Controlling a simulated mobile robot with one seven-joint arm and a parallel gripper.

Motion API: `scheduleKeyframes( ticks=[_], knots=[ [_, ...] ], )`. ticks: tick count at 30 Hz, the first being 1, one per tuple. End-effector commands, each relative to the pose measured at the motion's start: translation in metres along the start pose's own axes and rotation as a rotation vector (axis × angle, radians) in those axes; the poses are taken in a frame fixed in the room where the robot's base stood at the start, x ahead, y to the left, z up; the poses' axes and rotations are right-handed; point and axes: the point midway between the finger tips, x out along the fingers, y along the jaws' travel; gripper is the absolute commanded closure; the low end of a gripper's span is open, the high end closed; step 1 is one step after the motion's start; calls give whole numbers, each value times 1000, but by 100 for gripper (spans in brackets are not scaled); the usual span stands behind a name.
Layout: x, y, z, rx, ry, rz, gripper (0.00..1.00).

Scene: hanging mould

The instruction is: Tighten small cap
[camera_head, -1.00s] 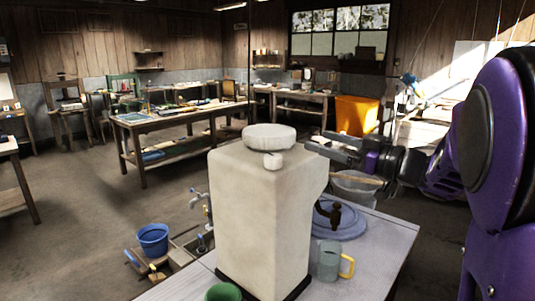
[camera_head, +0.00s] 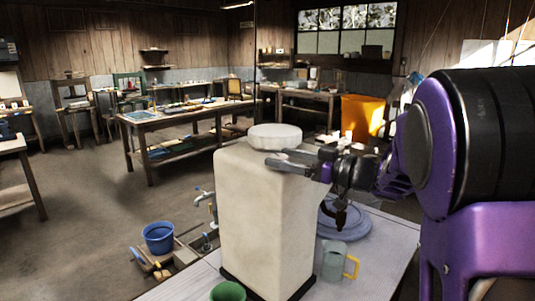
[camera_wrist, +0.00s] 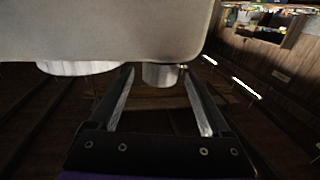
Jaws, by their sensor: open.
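The small cap (camera_head: 281,156) sits on top of the tall off-white block-shaped container (camera_head: 262,225), in front of its large round white cap (camera_head: 274,137). My gripper (camera_head: 277,158) reaches in from the right, its two open fingers around the small cap and partly hiding it. In the wrist view the small cap (camera_wrist: 160,75) is a short grey cylinder between the fingertips of my gripper (camera_wrist: 158,85), with gaps visible on both sides. The large cap (camera_wrist: 78,68) is just left of the left finger, and the container (camera_wrist: 105,30) fills the top.
The container stands on a pale table (camera_head: 190,286) with a grey mug with yellow handle (camera_head: 334,262), a green cup (camera_head: 228,292) and a blue round lid (camera_head: 350,222). A blue bucket (camera_head: 158,237) is to the left. The space above the container is clear.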

Motion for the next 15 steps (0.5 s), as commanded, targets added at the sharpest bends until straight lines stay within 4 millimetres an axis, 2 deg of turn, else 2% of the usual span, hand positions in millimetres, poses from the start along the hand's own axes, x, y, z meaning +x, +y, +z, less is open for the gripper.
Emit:
scheduleKeyframes(
  ticks=[1,6,10,15],
  knots=[
    [11,-1,1,1,-2,-3,18],
    [36,0,0,1,-1,-1,18],
    [46,0,0,0,-1,0,18],
    [49,0,0,0,-1,2,18]
  ],
)
